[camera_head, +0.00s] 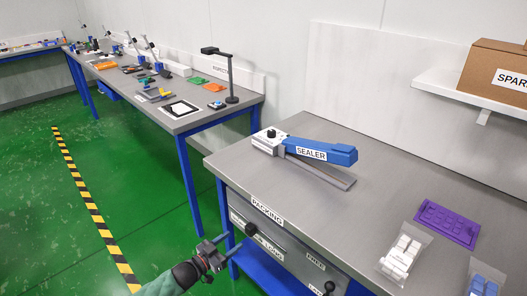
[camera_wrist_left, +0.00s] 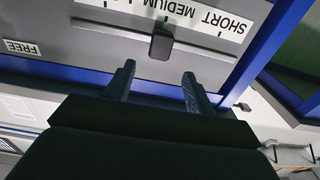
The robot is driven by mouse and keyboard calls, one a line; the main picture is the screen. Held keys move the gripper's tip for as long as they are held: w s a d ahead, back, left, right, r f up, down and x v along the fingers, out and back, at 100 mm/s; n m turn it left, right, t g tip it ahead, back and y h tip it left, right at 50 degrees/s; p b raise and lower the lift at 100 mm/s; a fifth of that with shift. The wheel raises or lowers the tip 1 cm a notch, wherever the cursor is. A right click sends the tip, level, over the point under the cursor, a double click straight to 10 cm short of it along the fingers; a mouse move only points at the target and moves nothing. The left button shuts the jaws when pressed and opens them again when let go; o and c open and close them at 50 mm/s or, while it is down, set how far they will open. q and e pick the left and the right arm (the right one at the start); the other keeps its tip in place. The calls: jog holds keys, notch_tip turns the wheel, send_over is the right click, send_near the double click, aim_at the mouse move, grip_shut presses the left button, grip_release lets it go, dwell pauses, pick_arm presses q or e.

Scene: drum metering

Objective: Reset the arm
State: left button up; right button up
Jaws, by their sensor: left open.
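My left gripper (camera_head: 229,245) is in front of the blue-framed packing bench, left of its front panel. In the left wrist view the left gripper (camera_wrist_left: 160,82) is open, with nothing between its two dark fingers. Ahead of the fingers is a black slider knob (camera_wrist_left: 161,42) on a panel strip marked SHORT and MEDIUM. The knob appears apart from the fingers. In the head view a dark knob (camera_head: 251,229) shows on the drawer-like front panel (camera_head: 285,247), just above and right of the gripper. My right gripper is not in view.
On the packing bench (camera_head: 345,222) are a blue sealer (camera_head: 318,149), a purple tray (camera_head: 447,222) and clear bags of parts. A second dark knob (camera_head: 329,287) sticks out of the panel. A longer bench (camera_head: 150,85) stands behind. Green floor left of the gripper is clear.

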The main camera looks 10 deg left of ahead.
pick_arm(q)
jog(key=a+f+g+y, duration=0.3)
jog(key=a+f+y, duration=0.2)
jog(key=y, duration=0.3)
jog(key=s+d+r+n+g+y, duration=0.1)
jog(key=s+d+r+g, duration=0.15)
jog(key=s, duration=0.55)
jog(key=s+d+r+n+g, duration=0.1)
jog(key=s+d+r+g, duration=0.15)
jog(key=s, duration=0.65)
jog(key=s+d+r+n+g+y, duration=0.1)
jog(key=s+d+r+g, duration=0.2)
jog(key=s, duration=0.5)
jog(key=s+d+f+n+g+p, duration=0.1)
jog(key=s+d+f+n, duration=0.1)
jog(key=s, duration=1)
jog(key=shift+s+d+f+h, duration=0.25)
jog(key=shift+d+f+h, duration=0.15)
jog(key=shift+d+f, duration=0.35)
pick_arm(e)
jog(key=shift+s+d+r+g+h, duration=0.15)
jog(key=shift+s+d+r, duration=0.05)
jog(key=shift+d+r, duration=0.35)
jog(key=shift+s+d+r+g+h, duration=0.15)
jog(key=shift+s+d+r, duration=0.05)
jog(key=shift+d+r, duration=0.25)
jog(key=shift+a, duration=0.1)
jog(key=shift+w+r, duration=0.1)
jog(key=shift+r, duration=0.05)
